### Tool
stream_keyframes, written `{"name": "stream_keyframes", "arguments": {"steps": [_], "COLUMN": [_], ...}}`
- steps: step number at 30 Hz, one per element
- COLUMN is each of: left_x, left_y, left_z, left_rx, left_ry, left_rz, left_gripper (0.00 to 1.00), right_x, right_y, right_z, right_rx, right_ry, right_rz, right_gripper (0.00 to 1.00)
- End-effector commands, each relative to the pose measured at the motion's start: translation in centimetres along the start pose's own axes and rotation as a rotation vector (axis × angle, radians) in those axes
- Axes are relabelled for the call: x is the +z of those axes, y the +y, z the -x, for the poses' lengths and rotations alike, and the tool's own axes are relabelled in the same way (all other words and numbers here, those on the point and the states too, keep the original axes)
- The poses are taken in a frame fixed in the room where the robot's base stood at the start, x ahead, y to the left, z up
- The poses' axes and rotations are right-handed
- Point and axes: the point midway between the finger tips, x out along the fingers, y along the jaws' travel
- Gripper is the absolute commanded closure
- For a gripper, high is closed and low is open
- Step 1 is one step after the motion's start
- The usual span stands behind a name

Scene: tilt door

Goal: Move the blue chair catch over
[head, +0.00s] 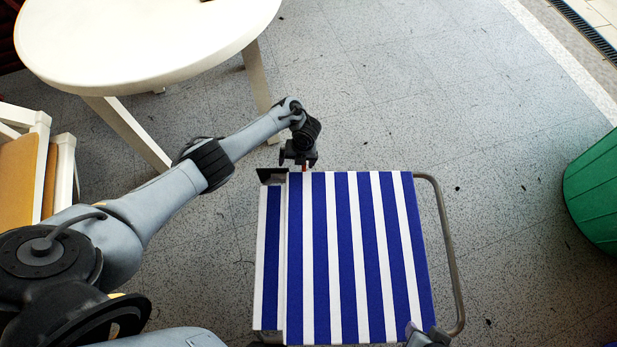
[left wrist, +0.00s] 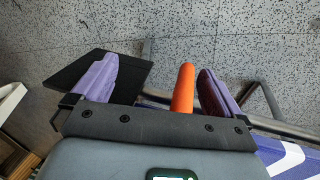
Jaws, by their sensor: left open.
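The blue and white striped chair (head: 355,255) stands in the middle of the head view, seen from above. My left gripper (head: 300,162) is at its far edge, near the far left corner. In the left wrist view the open purple fingers (left wrist: 158,85) straddle an orange catch (left wrist: 183,88), with a gap on both sides. The catch is nearer the right finger. In the head view my gripper mostly hides it.
A black plate (head: 271,176) sits at the chair's far left corner, beside my left finger. A metal tube frame (head: 455,255) sticks out on the chair's right. A white round table (head: 140,45) stands far left, a green bin (head: 597,195) right. The speckled floor beyond the chair is clear.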

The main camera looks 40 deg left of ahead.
Motion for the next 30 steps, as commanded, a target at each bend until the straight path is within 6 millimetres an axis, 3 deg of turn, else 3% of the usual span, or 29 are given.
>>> {"name": "stream_keyframes", "arguments": {"steps": [2,3,19,22,30], "left_x": [1.0,0.9,0.7,-1.0,-4.8], "left_y": [-0.7,-0.4,-0.1,-1.6,-4.7], "left_z": [-0.4,2.0,11.7,11.2,12.4], "left_rx": [-0.028,-0.025,-0.021,-0.051,-0.150], "left_ry": [-0.001,-0.002,0.000,-0.024,-0.076], "left_rz": [0.002,-0.001,-0.001,0.052,0.239], "left_gripper": [0.00,0.00,0.00,0.00,0.00], "right_x": [0.4,-0.1,-2.8,-2.6,-3.0], "right_y": [0.0,0.0,0.5,0.5,0.5], "right_z": [-1.3,0.5,7.1,7.7,9.9], "right_rx": [0.000,0.000,0.009,0.008,0.005], "right_ry": [0.000,-0.007,0.013,0.004,-0.005], "right_rz": [0.000,0.000,0.010,0.010,0.008], "right_gripper": [0.57,0.57,0.57,0.57,0.57]}}
